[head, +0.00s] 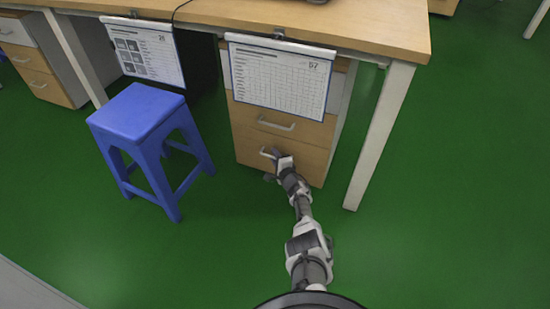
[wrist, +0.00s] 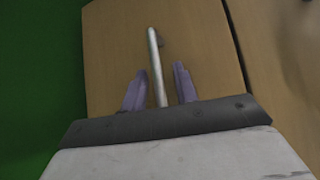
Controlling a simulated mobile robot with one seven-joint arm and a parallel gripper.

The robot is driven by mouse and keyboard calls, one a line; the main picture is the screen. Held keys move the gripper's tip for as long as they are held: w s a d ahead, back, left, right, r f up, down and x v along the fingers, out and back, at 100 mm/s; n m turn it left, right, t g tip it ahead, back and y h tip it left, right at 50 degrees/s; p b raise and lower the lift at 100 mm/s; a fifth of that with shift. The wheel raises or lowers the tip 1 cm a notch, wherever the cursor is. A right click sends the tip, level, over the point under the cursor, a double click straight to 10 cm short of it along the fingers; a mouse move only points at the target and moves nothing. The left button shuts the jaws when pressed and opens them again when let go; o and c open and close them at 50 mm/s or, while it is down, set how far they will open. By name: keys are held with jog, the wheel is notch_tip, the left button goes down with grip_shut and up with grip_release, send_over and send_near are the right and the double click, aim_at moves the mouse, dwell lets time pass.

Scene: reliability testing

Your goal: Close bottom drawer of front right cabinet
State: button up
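The front right cabinet (head: 326,140) stands under the desk with wooden drawer fronts. Its bottom drawer (head: 303,168) has a light metal bar handle (head: 266,154). In the head view I cannot tell whether this drawer front sits flush or a little out. My gripper (head: 271,165) is at the bottom drawer's front, by the handle. In the wrist view, my gripper (wrist: 159,78) has its two purple fingers apart, one on each side of the handle (wrist: 155,62), with gaps between. The drawer front (wrist: 198,40) fills most of that view, and a dark seam runs at its right.
A blue stool (head: 140,113) stands left of the cabinet. A white desk leg (head: 382,135) stands to its right. Two paper charts hang from the desk (head: 330,22); the right one (head: 282,75) covers the cabinet's upper part. Green floor is clear at right.

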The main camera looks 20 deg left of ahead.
jog(key=p+v, duration=1)
jog(key=v, duration=0.3)
jog(key=shift+s+d+p, duration=0.25)
jog(key=shift+s+p, duration=0.05)
jog(key=shift+p, duration=0.1)
